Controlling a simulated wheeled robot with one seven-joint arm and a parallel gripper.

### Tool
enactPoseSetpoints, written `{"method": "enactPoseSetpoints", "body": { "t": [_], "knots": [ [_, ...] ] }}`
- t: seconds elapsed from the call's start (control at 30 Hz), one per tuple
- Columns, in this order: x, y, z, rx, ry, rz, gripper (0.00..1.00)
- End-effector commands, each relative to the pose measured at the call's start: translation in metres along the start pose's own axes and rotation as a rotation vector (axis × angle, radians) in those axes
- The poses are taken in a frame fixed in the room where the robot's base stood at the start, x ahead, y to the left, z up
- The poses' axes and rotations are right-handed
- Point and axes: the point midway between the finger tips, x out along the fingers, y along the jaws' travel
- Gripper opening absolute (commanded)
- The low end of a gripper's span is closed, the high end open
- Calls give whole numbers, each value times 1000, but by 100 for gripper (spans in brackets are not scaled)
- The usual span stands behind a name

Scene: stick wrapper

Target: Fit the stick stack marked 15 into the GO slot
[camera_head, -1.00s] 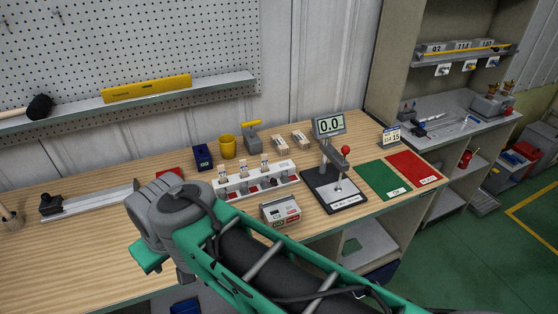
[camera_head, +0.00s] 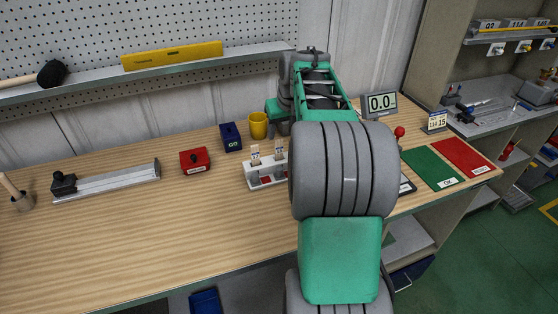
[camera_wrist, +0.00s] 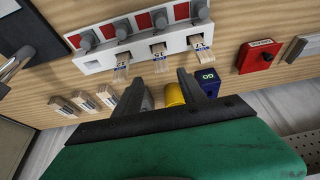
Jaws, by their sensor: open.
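Three stick stacks stand in the white rack (camera_wrist: 95,64), each with a small printed tag: a left one (camera_wrist: 121,68), a middle one (camera_wrist: 159,56) and a right one (camera_wrist: 201,48). The tags are too small to read for certain; the middle one may read 15. The blue box marked GO (camera_head: 231,137) stands behind the rack; it also shows in the wrist view (camera_wrist: 208,80). My gripper (camera_wrist: 160,84) is open and empty, its fingers apart and pointing toward the middle stack. In the head view my arm hides the gripper and the rack's right part.
A red box (camera_head: 195,160) sits left of the rack, with a rail fixture (camera_head: 105,182) beyond it. A yellow cup (camera_head: 258,126) stands beside the blue box. Several loose wooden stacks (camera_wrist: 84,101) lie behind the rack. Green (camera_head: 432,168) and red (camera_head: 463,157) mats lie at right.

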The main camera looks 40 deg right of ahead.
Motion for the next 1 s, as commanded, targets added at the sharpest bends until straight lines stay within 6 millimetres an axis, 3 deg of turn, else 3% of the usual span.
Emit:
{"method": "enactPoseSetpoints", "body": {
  "t": [0.5, 0.7, 1.0],
  "knots": [
    [70, -4, 10, -4, 1, -1, 48],
    [72, -4, 10, -4, 2, -1, 47],
    [71, -4, 10, -4, 2, -1, 22]
  ]
}}
